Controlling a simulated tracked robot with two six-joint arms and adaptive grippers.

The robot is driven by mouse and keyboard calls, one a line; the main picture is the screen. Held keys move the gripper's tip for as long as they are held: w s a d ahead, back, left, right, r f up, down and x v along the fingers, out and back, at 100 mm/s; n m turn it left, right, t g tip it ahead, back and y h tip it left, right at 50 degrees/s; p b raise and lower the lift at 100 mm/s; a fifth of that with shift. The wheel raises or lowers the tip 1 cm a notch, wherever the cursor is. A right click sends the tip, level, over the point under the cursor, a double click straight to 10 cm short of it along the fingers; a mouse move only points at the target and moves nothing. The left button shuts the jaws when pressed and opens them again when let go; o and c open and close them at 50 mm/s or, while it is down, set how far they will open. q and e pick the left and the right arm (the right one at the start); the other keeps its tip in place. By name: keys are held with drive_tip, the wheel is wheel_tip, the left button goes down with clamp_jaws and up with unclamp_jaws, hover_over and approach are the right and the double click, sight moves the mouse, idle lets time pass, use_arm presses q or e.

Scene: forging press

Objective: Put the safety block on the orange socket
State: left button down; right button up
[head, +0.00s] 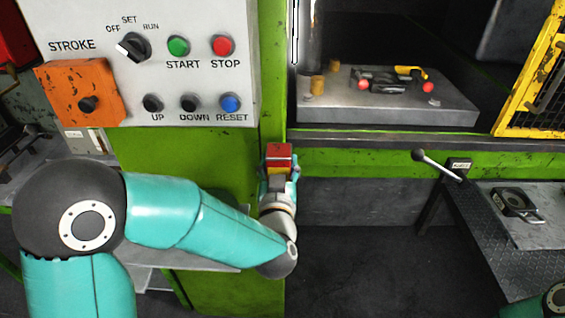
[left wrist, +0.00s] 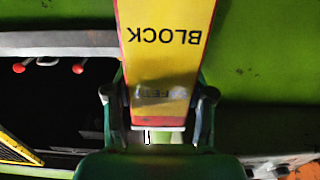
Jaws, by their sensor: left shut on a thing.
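The safety block (head: 278,152) shows in the head view as a small red and yellow block end at the green press post. In the left wrist view the block (left wrist: 165,45) is a long yellow bar with red edges, and the word BLOCK reads upside down. My left gripper (left wrist: 160,105) is shut on it, with one finger on each side. In the head view my left gripper (head: 278,172) is in front of the green post. An orange plate (head: 60,85) with a dark round piece is at the left of the control panel. I cannot tell whether it is the orange socket. My right gripper is out of view.
The control panel (head: 210,75) has a switch and several buttons. The press bed (head: 400,112) holds a dark part with red ends and yellow handle. A lever (head: 437,164), a side table (head: 500,240) and a yellow mesh guard (head: 530,85) stand at the right.

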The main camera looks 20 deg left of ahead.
use_arm(q)
drive_tip(key=shift+c, duration=2)
unclamp_jaws()
drive_tip(key=shift+a+r, duration=0.1)
drive_tip(key=shift+s, duration=0.15)
drive_tip(key=b+v, duration=0.4)
drive_tip(key=v, duration=0.8)
wheel_tip(320, 180, down, 28)
drive_tip(key=w+d+m+g+h, duration=0.1)
drive_tip(key=m+g+h, duration=0.1)
drive_tip(key=g+h, duration=0.5)
drive_tip(key=s+f+n+g+h, duration=0.1)
drive_tip(key=s+f+g+h, duration=0.1)
drive_tip(key=s+f+g, duration=0.7)
drive_tip(key=s+f, duration=0.7)
drive_tip(key=shift+d+g, duration=0.4)
